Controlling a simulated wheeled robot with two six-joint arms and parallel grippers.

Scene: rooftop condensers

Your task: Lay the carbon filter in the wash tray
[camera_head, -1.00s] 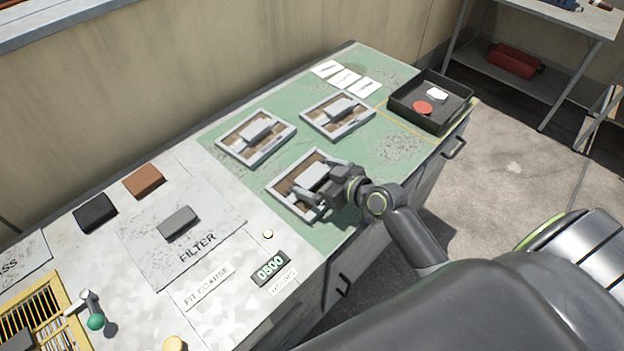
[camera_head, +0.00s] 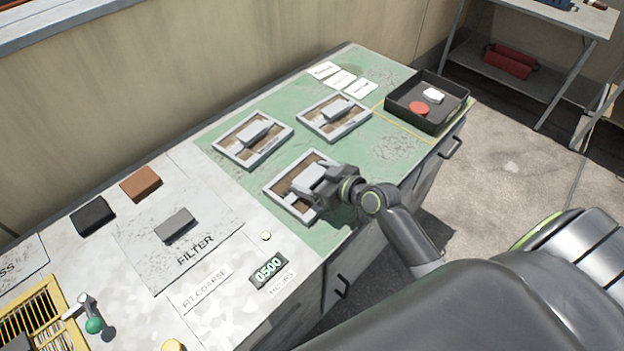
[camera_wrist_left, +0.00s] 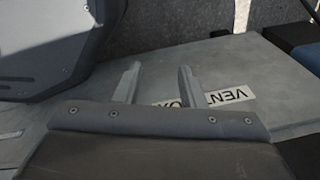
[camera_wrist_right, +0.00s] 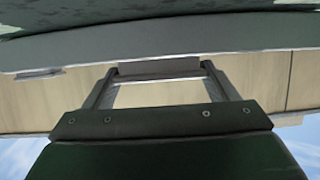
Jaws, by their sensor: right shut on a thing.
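My right gripper (camera_head: 312,180) is shut on the grey block on the nearest framed panel (camera_head: 280,187), on the green part of the bench. The right wrist view shows its fingers at the ends of a dark bar (camera_wrist_right: 158,68). My left gripper (camera_wrist_left: 158,85) is open and empty above a grey surface with a VENT label; it is outside the head view. A black block (camera_head: 92,215) lies at the left; I cannot tell whether it is the carbon filter. A black open tray (camera_head: 402,112) at the far right corner holds a red disc and a white piece; no wash label is readable.
Two more framed panels (camera_head: 222,150) (camera_head: 306,124) lie behind. A brown block (camera_head: 141,183) and a grey block (camera_head: 176,225) on the FILTER plate (camera_head: 150,265) lie left. White cards (camera_head: 342,80) are at the back. The bench's front edge is near my right arm.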

